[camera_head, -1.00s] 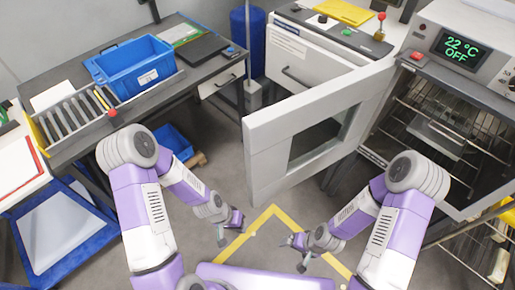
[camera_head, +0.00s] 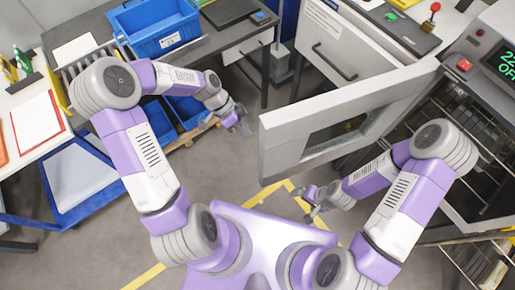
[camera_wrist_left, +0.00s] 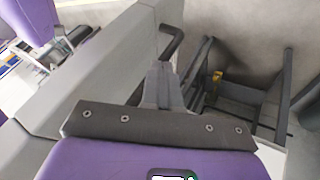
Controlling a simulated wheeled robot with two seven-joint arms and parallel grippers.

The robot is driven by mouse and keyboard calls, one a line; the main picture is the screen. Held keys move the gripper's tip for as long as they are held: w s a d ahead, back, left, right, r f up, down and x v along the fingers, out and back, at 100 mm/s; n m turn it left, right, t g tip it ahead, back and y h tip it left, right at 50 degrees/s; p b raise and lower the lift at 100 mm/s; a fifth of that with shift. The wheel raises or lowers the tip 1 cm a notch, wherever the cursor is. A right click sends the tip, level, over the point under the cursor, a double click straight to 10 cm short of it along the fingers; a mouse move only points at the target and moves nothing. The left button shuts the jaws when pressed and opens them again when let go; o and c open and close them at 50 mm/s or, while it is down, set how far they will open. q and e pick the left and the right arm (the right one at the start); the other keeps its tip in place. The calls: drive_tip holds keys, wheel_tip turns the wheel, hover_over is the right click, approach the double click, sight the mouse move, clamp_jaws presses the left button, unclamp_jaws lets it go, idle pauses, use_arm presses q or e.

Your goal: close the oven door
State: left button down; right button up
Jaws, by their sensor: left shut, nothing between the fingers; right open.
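The oven door (camera_head: 282,147) is a pale grey panel with a dark window, standing wide open from the oven (camera_head: 470,105). In the head view, my left gripper (camera_head: 241,124) is shut and empty, just left of the door's free edge, with a small gap seeming to separate them. In the left wrist view, the shut fingers (camera_wrist_left: 163,86) show beside a pale slab that looks like the oven door (camera_wrist_left: 92,82), with a dark handle (camera_wrist_left: 173,42) behind them. My right gripper (camera_head: 311,204) is open and empty, below the door on its inner side.
Wire racks fill the oven. A white drawer cabinet (camera_head: 335,48) stands behind the door. A workbench with a blue bin (camera_head: 153,27) is at the back left, with blue crates (camera_head: 190,110) below it. The floor in front of the door is clear, with yellow tape (camera_head: 268,192).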

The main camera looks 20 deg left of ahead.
use_arm(q)
drive_tip(key=s+d+f, duration=0.3)
drive_tip(key=d, duration=0.2)
drive_tip(key=shift+s+f, duration=0.3)
drive_tip(key=shift+s, duration=0.05)
drive_tip(key=shift+d+b, duration=0.1)
drive_tip(key=shift+b, duration=0.2)
